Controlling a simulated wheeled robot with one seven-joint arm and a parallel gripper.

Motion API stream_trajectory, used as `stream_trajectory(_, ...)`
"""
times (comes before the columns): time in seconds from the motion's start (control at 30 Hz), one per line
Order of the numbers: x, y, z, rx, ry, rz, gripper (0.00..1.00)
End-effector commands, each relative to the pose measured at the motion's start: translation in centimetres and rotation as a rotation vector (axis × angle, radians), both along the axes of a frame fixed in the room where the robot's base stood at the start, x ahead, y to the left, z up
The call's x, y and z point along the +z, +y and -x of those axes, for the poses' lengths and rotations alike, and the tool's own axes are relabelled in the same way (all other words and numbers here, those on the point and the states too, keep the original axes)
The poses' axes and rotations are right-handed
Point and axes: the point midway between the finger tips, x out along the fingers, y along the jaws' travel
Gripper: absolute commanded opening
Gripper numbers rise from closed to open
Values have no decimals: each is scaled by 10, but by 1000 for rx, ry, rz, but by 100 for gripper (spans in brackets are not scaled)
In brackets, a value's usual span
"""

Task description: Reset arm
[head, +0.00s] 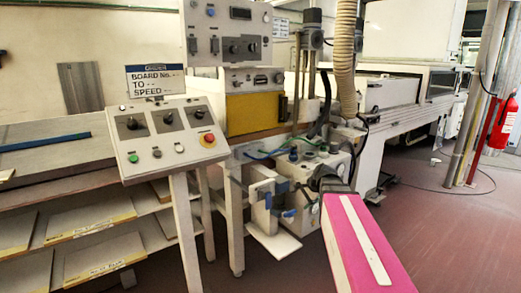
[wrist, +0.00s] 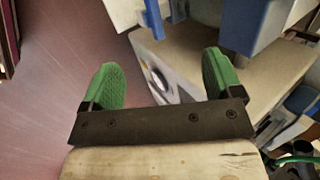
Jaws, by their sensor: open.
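My gripper (wrist: 162,75) shows in the wrist view with its two green fingers spread wide apart on a dark bar. It is open, and nothing is held between the fingers. Beyond the fingers are the floor and pale machine panels with blue parts. In the head view a pink arm link of mine with a white strip reaches in from the lower right towards the grey machine block. I cannot make out the gripper itself clearly in the head view.
A control panel (head: 168,136) on legs stands left of centre. A shelf rack (head: 60,185) holds boards at left. A grey machine block (head: 318,170) with hoses stands close to my arm. A fire extinguisher (head: 503,124) hangs at far right. Red floor (head: 440,230) lies clear at right.

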Motion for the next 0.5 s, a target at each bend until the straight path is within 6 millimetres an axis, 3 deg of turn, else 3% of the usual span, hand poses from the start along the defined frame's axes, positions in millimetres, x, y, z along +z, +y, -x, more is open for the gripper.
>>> stream_trajectory(0.03,-23,3,20,74,20,67,85)
stream_trajectory(0.1,-50,3,41,186,41,159,85)
stream_trajectory(0.3,-116,0,104,526,119,389,85)
stream_trajectory(0.5,-155,-6,152,803,188,530,85)
